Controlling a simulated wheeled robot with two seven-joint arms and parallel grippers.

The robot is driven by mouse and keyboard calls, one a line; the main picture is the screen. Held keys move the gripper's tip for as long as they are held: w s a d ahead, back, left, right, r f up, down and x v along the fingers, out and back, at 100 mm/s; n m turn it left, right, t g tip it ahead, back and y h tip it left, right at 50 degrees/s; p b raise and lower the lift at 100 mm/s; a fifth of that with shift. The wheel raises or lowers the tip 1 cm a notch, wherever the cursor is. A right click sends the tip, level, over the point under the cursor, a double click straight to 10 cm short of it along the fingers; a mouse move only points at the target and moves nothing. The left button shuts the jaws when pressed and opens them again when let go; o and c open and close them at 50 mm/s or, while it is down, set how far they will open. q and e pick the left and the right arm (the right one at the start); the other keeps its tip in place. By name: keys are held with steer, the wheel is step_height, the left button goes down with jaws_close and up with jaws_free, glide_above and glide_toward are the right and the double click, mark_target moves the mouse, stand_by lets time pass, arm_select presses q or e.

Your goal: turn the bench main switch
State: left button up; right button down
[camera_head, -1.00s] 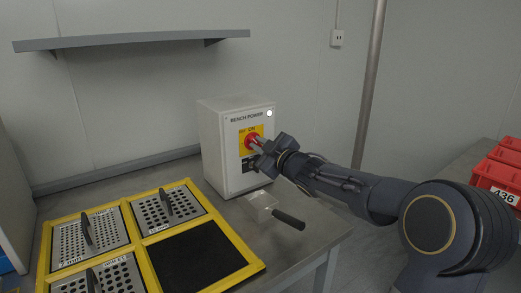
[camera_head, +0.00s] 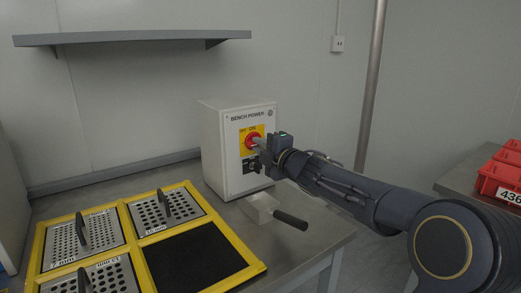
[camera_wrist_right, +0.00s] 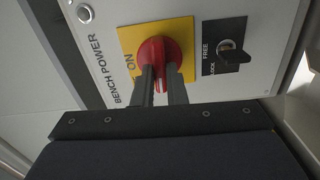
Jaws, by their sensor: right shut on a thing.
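The bench main switch is a red rotary knob (camera_head: 252,142) on a yellow plate, on the front of the white BENCH POWER box (camera_head: 212,150). My right gripper (camera_head: 262,146) reaches it from the right. In the right wrist view the red knob (camera_wrist_right: 158,52) sits between the two fingers of my right gripper (camera_wrist_right: 160,82), which are shut on it. The ON mark lies beside the knob there; the fingers hide part of the knob, so its exact pointing is hard to tell. My left gripper is not in view.
A black FREE/LOCK selector (camera_wrist_right: 228,55) sits beside the yellow plate. The round lamp (camera_head: 270,113) on the box looks grey. A black-handled tool (camera_head: 265,208) lies before the box. A yellow-framed tray (camera_head: 140,245) with perforated plates is at left; red bins (camera_head: 500,175) stand right.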

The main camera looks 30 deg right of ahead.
steer(key=shift+f+n, duration=0.1)
steer(key=shift+n, duration=0.4)
steer(key=c, duration=1.5)
jaws_free()
steer(key=shift+o, duration=0.2)
steer(key=s+p, duration=0.1)
steer(key=s, duration=0.6)
steer(key=shift+s+d, duration=0.3)
steer(key=shift+s, duration=0.1)
